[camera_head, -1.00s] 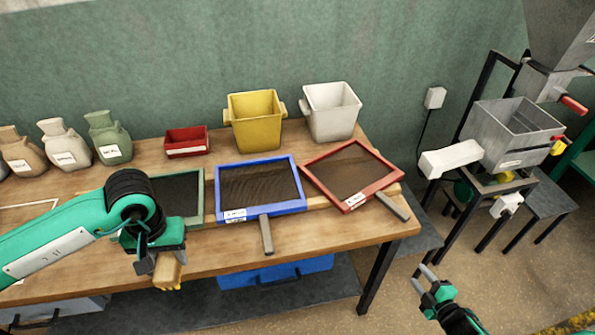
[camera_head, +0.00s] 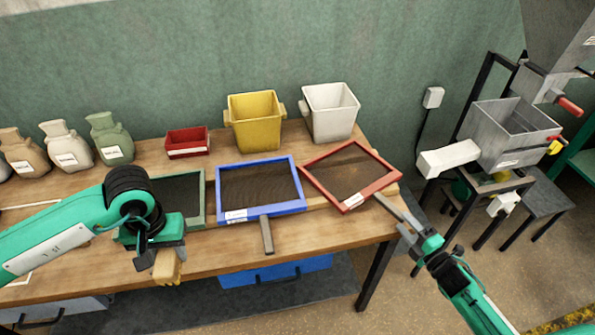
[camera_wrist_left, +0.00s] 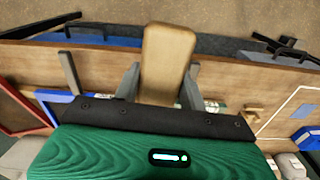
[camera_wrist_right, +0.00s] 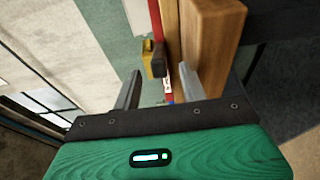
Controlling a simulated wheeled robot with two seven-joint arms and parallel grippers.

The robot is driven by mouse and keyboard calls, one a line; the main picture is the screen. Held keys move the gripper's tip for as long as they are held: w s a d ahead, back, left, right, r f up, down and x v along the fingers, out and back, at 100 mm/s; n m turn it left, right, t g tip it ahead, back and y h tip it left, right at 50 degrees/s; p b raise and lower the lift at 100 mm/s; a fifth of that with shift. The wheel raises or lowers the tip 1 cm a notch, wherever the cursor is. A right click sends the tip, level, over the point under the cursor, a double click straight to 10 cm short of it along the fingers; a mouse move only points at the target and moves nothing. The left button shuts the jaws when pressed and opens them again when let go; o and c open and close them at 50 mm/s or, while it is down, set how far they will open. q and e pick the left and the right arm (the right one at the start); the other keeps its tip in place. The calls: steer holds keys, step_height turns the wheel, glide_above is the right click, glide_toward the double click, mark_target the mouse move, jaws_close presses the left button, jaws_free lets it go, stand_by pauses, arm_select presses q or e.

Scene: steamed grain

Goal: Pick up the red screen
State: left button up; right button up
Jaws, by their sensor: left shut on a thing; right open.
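The red screen (camera_head: 322,192), a square red-framed sieve with dark mesh, lies at an angle on the table's right part in the head view. Its grey handle (camera_head: 384,202) points toward the right front corner. My right gripper (camera_head: 402,217) is open at the handle's end. In the right wrist view the dark handle end (camera_wrist_right: 158,60) shows between the fingertips of my right gripper (camera_wrist_right: 158,72); contact cannot be told. My left gripper (camera_head: 164,258) is shut on a light wooden block-like piece (camera_wrist_left: 167,55) at the table's front left.
A blue screen (camera_head: 226,216) and a green screen (camera_head: 196,215) lie left of the red one. A yellow bin (camera_head: 255,125), a white bin (camera_head: 330,115) and a small red tray (camera_head: 187,150) stand behind. A grey machine (camera_head: 505,135) is at the right.

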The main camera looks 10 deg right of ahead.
mark_target(394, 211)
arm_select(q)
step_height(394, 211, up, 2)
steer(key=shift+r+p, duration=0.1)
steer(key=shift+p, duration=0.9)
arm_select(e)
steer(key=x, duration=0.4)
steer(key=shift+w+a, duration=0.3)
steer(key=shift+a, duration=0.1)
steer(key=shift+w+a, duration=0.1)
steer(key=shift+w, duration=0.25)
jaws_close()
